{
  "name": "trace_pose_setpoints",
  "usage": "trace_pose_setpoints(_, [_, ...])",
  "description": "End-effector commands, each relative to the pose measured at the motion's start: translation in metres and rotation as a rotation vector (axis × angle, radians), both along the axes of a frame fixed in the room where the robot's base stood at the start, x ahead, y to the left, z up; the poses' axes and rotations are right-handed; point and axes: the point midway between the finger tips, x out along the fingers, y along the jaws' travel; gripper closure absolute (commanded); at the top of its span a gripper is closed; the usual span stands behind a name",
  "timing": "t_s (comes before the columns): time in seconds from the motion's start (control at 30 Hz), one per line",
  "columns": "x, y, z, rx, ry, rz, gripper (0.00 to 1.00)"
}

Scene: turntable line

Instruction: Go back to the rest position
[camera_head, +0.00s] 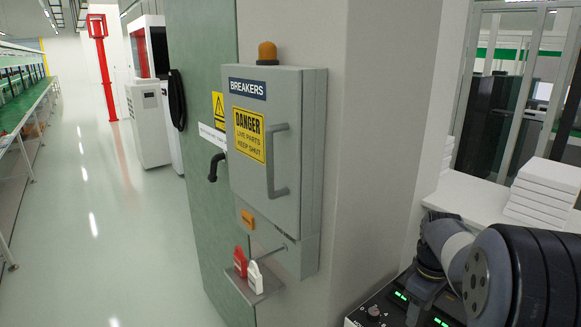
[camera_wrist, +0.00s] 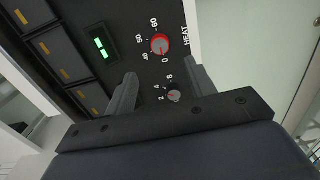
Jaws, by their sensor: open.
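My gripper (camera_wrist: 162,92) is open, with its two fingers apart and nothing between them in the wrist view. It is over a dark control panel (camera_wrist: 130,68). A red-rimmed dial (camera_wrist: 160,45) marked HEAT lies beyond the fingertips, and a small grey knob (camera_wrist: 174,96) shows between the fingers. I cannot tell whether a finger touches the panel. In the head view my arm reaches in from the lower right, with its end low over the panel (camera_head: 362,317); the fingertips are not clear there.
A grey breaker cabinet (camera_head: 305,150) with its door shut hangs on the pillar (camera_head: 385,120) left of my arm. Red (camera_head: 240,262) and white (camera_head: 255,277) tags are on a small ledge below. White stacked boxes (camera_head: 545,190) stand behind my arm. The floor (camera_head: 120,230) at left is clear.

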Motion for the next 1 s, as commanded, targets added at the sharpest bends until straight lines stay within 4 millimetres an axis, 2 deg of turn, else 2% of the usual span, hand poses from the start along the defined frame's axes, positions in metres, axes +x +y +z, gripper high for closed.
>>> trace_pose_setpoints(0.03, [0.001, 0.000, 0.011, -0.002, -0.005, 0.000, 0.48])
trace_pose_setpoints(0.07, [0.000, 0.000, 0.012, -0.001, -0.002, 0.000, 0.48])
trace_pose_setpoints(0.1, [-0.001, 0.000, -0.002, 0.002, 0.007, 0.000, 0.48])
trace_pose_setpoints(0.6, [-0.001, 0.000, -0.101, 0.002, 0.004, -0.007, 0.48])
trace_pose_setpoints(1.0, [0.000, 0.000, -0.097, 0.000, 0.001, -0.339, 0.48])
